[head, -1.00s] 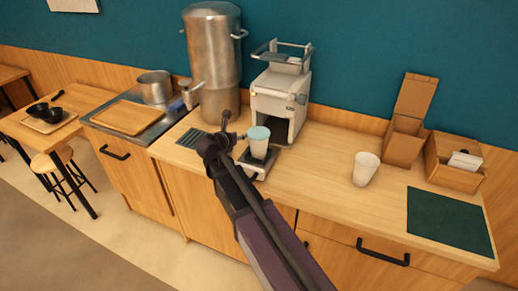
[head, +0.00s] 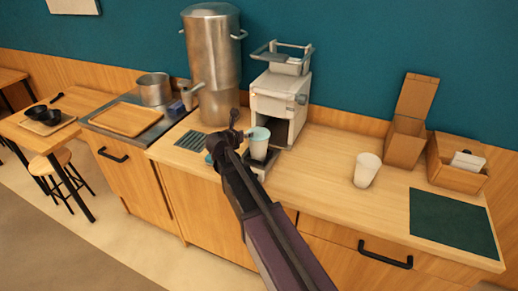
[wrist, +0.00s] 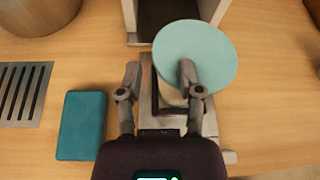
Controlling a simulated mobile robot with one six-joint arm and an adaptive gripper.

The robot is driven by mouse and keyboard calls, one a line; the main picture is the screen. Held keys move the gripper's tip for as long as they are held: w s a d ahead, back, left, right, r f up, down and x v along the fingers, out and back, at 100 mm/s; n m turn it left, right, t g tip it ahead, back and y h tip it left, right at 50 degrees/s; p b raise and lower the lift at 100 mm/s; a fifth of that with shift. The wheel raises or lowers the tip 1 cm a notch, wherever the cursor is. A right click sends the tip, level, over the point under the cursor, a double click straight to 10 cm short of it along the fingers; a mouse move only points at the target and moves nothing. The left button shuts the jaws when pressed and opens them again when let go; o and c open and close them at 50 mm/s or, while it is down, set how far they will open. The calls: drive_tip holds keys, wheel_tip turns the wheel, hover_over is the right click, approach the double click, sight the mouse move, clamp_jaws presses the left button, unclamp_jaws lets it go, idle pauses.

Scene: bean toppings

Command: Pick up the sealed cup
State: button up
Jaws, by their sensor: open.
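The sealed cup (head: 258,147) is pale with a light teal top and stands upright at the base of the grey-white machine. In the wrist view its round teal top (wrist: 215,48) fills the upper middle, and most of its body is hidden below. My gripper (head: 241,124) is just left of the cup in the head view. In the wrist view my gripper (wrist: 159,68) is open with nothing held. Its right finger overlaps the teal top in the picture; I cannot tell whether it touches. The gap between the fingers lies mostly left of the cup.
The machine (head: 281,100) stands directly behind the cup. A tall metal urn (head: 213,60) is to the left, beside a drain grate (wrist: 22,92). A teal block (wrist: 81,125) lies left of my gripper. Another cup (head: 366,170) stands on clear counter to the right.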

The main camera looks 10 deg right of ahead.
drive_tip(key=shift+b+x, duration=0.6)
drive_tip(key=shift+x, duration=1.25)
drive_tip(key=shift+a, duration=0.15)
clamp_jaws()
